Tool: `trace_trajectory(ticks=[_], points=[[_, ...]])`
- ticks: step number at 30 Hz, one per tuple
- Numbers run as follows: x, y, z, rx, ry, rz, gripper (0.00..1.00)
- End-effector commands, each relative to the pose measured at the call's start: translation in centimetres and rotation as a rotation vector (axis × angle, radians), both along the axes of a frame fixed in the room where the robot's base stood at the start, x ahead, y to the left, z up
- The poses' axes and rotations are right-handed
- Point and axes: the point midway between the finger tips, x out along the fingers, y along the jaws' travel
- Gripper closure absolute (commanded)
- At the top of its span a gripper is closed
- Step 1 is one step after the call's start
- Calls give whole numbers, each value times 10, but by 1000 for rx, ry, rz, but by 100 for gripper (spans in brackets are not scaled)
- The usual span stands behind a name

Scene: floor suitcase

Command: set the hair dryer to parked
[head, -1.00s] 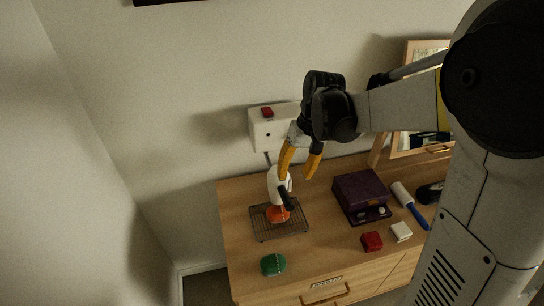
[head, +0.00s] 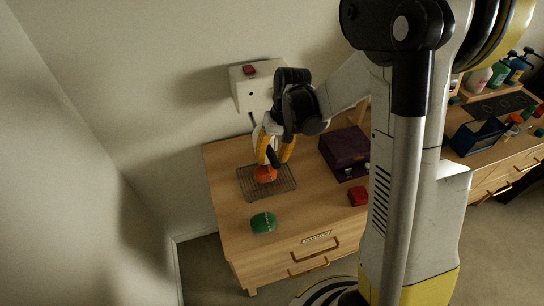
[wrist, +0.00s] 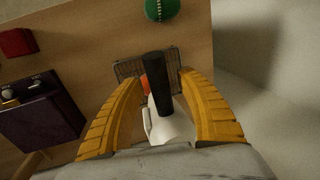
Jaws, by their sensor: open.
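The hair dryer (wrist: 172,125) is white with a black handle and an orange-red end (head: 265,174). It stands over a wire rack (head: 283,186) on the wooden dresser, below a white wall box (head: 252,90). My gripper (head: 274,160) is open around the dryer in the head view, its yellow fingers partly hiding the white body. In the wrist view the gripper's fingers (wrist: 163,100) lie on either side of the dryer, apart from it, and the black handle points up between them. Whether the dryer touches the rack is hidden.
A green case (head: 263,222) lies on the dresser in front of the rack. A purple box (head: 344,150) and a red box (head: 358,196) are to the right. The wall box carries a red button (head: 249,70). A second dresser (head: 500,165) holds bottles and a blue bin.

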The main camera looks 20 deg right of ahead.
Motion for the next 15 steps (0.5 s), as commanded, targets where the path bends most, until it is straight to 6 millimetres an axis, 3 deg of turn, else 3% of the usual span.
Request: trace_trajectory(ticks=[3, 4, 8, 15], points=[[0, 0, 0, 0, 0, 0, 55], [0, 0, 0, 0, 0, 0, 60], [0, 0, 0, 0, 0, 0, 100], [0, 2, 0, 0, -1, -5, 100]])
